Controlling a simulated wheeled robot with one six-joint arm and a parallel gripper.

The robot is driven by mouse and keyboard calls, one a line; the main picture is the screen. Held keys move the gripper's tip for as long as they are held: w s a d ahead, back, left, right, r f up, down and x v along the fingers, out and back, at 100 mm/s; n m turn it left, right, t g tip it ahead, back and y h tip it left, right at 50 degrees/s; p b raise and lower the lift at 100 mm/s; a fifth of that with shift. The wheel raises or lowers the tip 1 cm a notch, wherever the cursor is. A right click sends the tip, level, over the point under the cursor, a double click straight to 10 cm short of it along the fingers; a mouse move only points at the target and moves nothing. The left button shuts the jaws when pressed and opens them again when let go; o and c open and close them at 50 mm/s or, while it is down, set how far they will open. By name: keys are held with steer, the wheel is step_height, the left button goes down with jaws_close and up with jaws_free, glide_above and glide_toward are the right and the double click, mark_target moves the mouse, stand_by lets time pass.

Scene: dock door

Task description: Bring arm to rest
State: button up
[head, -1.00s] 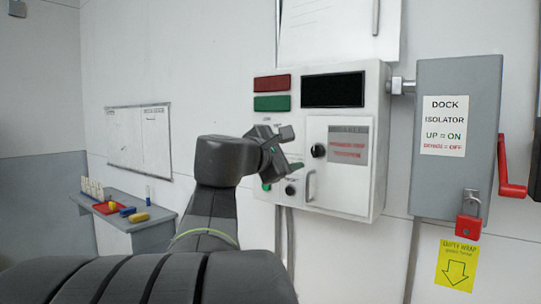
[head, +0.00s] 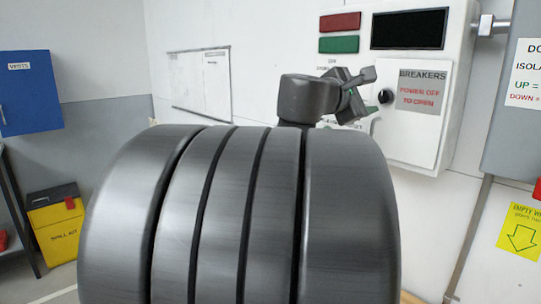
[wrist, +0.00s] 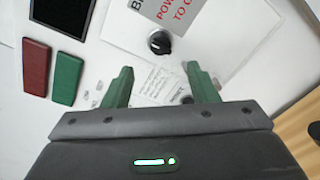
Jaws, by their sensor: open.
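My gripper (head: 358,92) is in front of the white control box (head: 460,100) on the wall. In the wrist view my gripper (wrist: 160,88) has its two green fingers spread apart with nothing between them. Beyond them are the box face, small printed labels and a black knob (wrist: 160,42). In the head view a large dark ribbed part of my arm fills the lower middle and hides what lies behind it.
The breaker door (head: 415,110) looks shut. A red block (head: 340,21), green block (head: 338,44) and dark display (head: 408,29) are on the box. The grey isolator (head: 500,150) is at right. A blue cabinet (head: 30,100) and yellow spill kit (head: 55,230) stand at left.

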mark_target(382, 96)
steer(key=p+x, duration=0.1)
steer(key=x, duration=0.8)
